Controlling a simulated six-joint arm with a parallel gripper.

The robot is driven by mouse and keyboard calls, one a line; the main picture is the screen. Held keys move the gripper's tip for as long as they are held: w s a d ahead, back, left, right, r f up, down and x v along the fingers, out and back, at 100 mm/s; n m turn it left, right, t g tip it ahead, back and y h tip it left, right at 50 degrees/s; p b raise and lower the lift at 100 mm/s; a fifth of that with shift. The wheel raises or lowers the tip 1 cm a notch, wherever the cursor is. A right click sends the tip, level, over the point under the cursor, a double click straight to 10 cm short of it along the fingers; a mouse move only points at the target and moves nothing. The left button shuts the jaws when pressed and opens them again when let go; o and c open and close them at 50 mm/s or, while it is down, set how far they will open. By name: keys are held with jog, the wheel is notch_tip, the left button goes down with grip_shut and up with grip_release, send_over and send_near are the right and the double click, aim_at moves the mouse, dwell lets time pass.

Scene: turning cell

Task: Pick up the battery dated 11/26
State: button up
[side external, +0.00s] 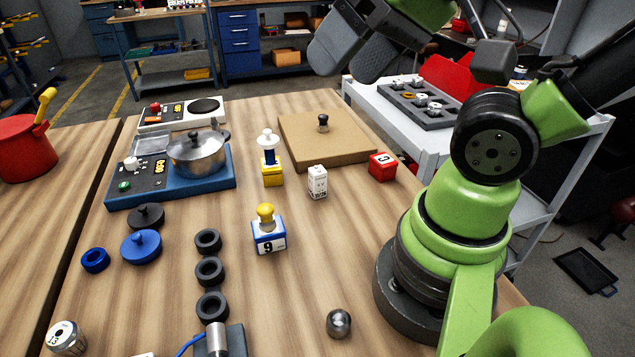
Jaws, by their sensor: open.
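My gripper (354,55) is at the top of the side external view, raised well above the table. Its grey fingers are apart with nothing seen between them. A small white block with dark print (317,182) stands upright in the middle of the table; its print is too small to read. A short white and metal cylinder (66,338) is at the bottom left corner; its marking is also unreadable. I cannot tell which thing, if any, is the battery dated 11/26.
A yellow-knobbed block marked 9 (268,238), a red block (382,167) and a wooden board with a knob (335,145) are near the white block. A pot (197,152) sits on a blue stove. Dark rings (210,271) and a metal ball (339,322) lie nearer the front.

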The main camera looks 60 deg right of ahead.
jog(key=w+d+f+m, duration=0.1)
jog(key=w+d+f, duration=0.25)
jog(key=w, duration=0.35)
jog(key=m+g+h, duration=0.3)
jog(key=g+h, duration=0.1)
jog(key=h, duration=0.1)
send_near(318, 170)
jog(key=w+f, duration=0.1)
jog(key=f, duration=0.1)
jog(key=shift+w+d+x, duration=0.1)
jog(key=shift+x, duration=1.1)
jog(key=shift+w+d+x, duration=0.1)
jog(key=shift+x, duration=1.1)
jog(key=shift+s+x, duration=0.2)
jog(key=shift+x, duration=1.05)
jog(key=shift+s+x, duration=0.15)
jog(key=shift+x, duration=1.05)
jog(key=shift+d+f, duration=0.1)
jog(key=c, duration=1)
